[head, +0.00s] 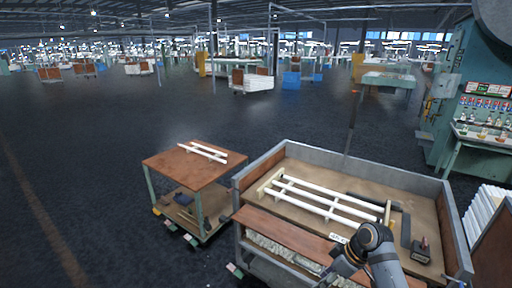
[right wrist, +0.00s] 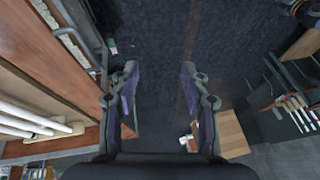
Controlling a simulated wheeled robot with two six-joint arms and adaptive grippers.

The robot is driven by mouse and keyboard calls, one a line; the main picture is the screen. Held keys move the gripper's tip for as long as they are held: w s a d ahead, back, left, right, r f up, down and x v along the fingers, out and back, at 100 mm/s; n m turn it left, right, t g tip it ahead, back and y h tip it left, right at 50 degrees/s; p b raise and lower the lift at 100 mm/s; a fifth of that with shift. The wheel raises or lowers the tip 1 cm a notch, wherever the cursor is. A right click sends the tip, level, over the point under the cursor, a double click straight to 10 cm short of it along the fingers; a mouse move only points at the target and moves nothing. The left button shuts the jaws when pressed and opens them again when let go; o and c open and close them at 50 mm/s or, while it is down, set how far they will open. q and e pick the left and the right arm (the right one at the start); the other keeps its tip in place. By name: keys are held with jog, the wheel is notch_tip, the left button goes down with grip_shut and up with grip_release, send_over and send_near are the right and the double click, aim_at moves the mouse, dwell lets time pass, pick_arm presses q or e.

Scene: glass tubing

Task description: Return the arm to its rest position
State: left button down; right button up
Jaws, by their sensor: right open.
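My right arm comes in at the bottom right of the head view, over the near side of the tubing cart (head: 454,215). In the right wrist view my right gripper (right wrist: 160,85) is open, with its two fingers well apart and dark floor between them. Nothing is held. White glass tubes (head: 325,205) lie in parallel on a light rack inside the cart. Tube ends (right wrist: 35,120) also show at the left of the right wrist view, apart from the fingers. My left gripper is not in view.
A small wooden-topped table (head: 185,166) left of the cart carries a few white tubes (head: 209,152). A green machine (head: 446,130) with a bottle bench stands at the right. A small wooden box (right wrist: 231,135) shows below the right finger. Open floor lies at the left.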

notch_tip(320, 180, down, 8)
jog(key=w+d+m, duration=0.2)
jog(key=s+d+f+m+h, duration=0.25)
jog(key=s+f, duration=0.45)
jog(key=f, duration=0.6)
jog(key=s+d+f+m+h, duration=0.1)
jog(key=s+d+f+m, duration=0.4)
jog(key=f, duration=0.7)
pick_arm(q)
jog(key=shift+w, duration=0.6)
pick_arm(e)
jog(key=s+f, duration=0.4)
jog(key=s, duration=0.5)
jog(key=s+f+h, duration=0.1)
jog(key=s+f, duration=0.3)
jog(key=s, duration=0.6)
jog(key=s+a+f+h, duration=0.1)
jog(key=s+f, duration=0.4)
jog(key=s, duration=0.5)
